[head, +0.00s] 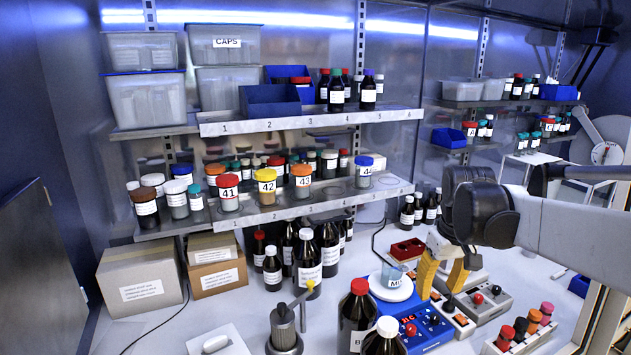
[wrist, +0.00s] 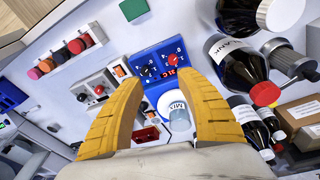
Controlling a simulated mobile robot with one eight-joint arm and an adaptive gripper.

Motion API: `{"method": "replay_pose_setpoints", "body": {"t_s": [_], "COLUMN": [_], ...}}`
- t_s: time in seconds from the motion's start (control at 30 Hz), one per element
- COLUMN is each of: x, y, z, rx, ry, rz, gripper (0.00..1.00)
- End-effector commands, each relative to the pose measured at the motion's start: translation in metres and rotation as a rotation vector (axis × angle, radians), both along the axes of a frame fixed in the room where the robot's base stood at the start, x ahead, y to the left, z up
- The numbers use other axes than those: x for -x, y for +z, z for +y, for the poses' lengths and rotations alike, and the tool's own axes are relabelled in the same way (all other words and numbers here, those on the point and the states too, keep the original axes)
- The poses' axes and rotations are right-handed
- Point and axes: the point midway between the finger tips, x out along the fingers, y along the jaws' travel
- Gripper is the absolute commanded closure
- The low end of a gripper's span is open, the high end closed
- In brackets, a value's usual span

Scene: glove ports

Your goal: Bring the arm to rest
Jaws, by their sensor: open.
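My gripper (head: 438,284) hangs from my arm on the right side of the head view, its two yellow fingers pointing down. The fingers are apart with nothing between them, and the wrist view shows the same open gripper (wrist: 163,82). A clear beaker (head: 394,275) labelled MIX stands on a white round plate just left of the fingers in the head view. In the wrist view the MIX beaker (wrist: 178,112) shows beyond the gap between the fingers. The blue control unit (head: 424,325) with knobs and a red display lies below and in front of the gripper.
Dark bottles, one with a red cap (head: 358,287) and one with a white cap (head: 386,326), stand at the front. A grey metal device (head: 284,330) is left of them. A rack with coloured caps (head: 534,320) is at right. Shelves (head: 310,119) of jars line the back.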

Motion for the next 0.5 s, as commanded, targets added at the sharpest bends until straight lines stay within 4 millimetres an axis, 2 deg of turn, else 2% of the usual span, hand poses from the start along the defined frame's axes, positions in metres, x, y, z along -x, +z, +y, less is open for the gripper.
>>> {"method": "replay_pose_setpoints", "body": {"t_s": [0.03,0.27,0.5], "x": [0.019,0.092,0.161], "y": [0.000,-0.006,-0.040], "z": [0.010,0.045,0.070], "rx": [0.001,-0.010,-0.048], "ry": [-0.006,-0.059,-0.106], "rz": [-0.033,-0.200,-0.362], "gripper": [0.56,0.56,0.56]}}
